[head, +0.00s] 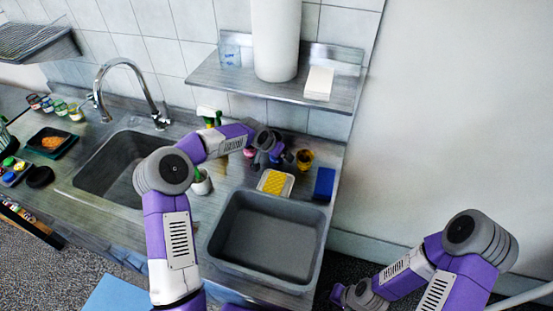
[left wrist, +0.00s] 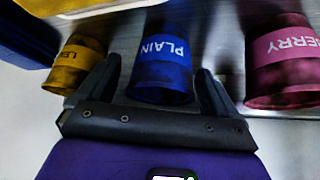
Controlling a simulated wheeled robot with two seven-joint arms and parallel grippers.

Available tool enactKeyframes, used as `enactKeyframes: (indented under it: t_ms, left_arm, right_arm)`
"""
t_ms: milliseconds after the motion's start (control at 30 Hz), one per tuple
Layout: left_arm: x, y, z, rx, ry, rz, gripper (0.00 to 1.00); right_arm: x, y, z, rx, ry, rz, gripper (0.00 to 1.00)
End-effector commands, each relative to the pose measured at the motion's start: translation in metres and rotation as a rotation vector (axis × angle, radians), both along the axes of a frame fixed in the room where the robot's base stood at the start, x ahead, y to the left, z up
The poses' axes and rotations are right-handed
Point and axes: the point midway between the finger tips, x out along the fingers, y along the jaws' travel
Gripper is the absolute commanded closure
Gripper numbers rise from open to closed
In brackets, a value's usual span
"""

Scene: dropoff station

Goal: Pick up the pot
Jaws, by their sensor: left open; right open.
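A blue pot labelled "PLAIN" (left wrist: 160,65) stands between the two fingers of my left gripper (left wrist: 158,68) in the left wrist view. The fingers are open, one on each side, with gaps showing. A yellow pot (left wrist: 76,65) and a pink pot (left wrist: 285,60) flank it. In the head view my left gripper (head: 275,158) is at the back counter and mostly hides the blue pot. The yellow pot (head: 304,160) is right of it and the pink pot (head: 249,153) left. My right gripper (head: 342,294) is open, low at the right, away from the counter.
A yellow-filled tray (head: 275,191) and a blue block (head: 324,184) stand near the pots. A grey bin (head: 228,215) is in front. A shelf (head: 225,79) overhangs the back counter. A sink (head: 110,172) is left.

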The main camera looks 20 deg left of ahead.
Motion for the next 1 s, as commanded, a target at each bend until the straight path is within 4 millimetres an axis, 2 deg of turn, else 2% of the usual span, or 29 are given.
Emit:
enactKeyframes:
  t_ms: [233,600,867,1000]
  left_arm:
    - [0.0008,-0.0005,-0.0006,0.0,-0.001,-0.001,0.08]
    - [0.0007,-0.0003,-0.0005,0.0,-0.001,-0.001,0.63]
    - [0.0008,-0.0003,0.0005,0.001,-0.001,0.0,0.63]
    - [0.0013,0.0,0.0079,0.001,-0.004,0.0,0.63]
  right_arm:
    - [0.0002,0.0001,0.0002,0.0,0.0,0.0,0.57]
    - [0.0002,0.0001,0.0002,0.0,-0.001,0.0,0.57]
    - [0.0003,0.0002,0.0003,0.0,0.0,0.0,0.57]
    - [0.0002,0.0001,0.0014,0.0,0.0,0.0,0.57]
